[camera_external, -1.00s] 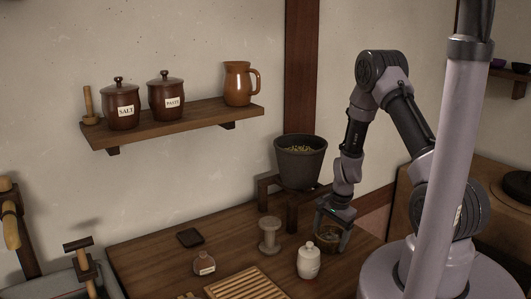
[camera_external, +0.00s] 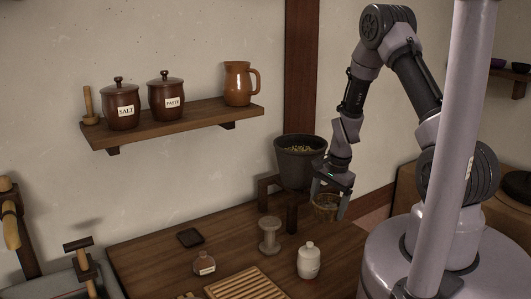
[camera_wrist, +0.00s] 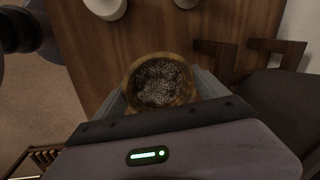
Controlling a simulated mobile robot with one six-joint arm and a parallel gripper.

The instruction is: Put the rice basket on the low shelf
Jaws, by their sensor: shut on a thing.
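The rice basket (camera_external: 325,208) is small, round and brown. My gripper (camera_external: 328,200) is shut on it and holds it above the right end of the table, beside the dark pot. In the wrist view the basket (camera_wrist: 160,81) shows from above with pale grains inside, between the fingers of my gripper (camera_wrist: 162,88). The low shelf cannot be told for certain. A wooden wall shelf (camera_external: 185,124) at the left bears a salt jar (camera_external: 122,107), a second labelled jar (camera_external: 166,97), a brown jug (camera_external: 239,84) and a wooden pestle.
The dark pot (camera_external: 300,160) stands on a wooden stand (camera_external: 270,187) close to my gripper. The table (camera_external: 150,250) bears a white bottle (camera_external: 309,261), a spool (camera_external: 269,237), a small brown flask (camera_external: 204,263), a dark square (camera_external: 190,237) and a slatted board (camera_external: 247,285).

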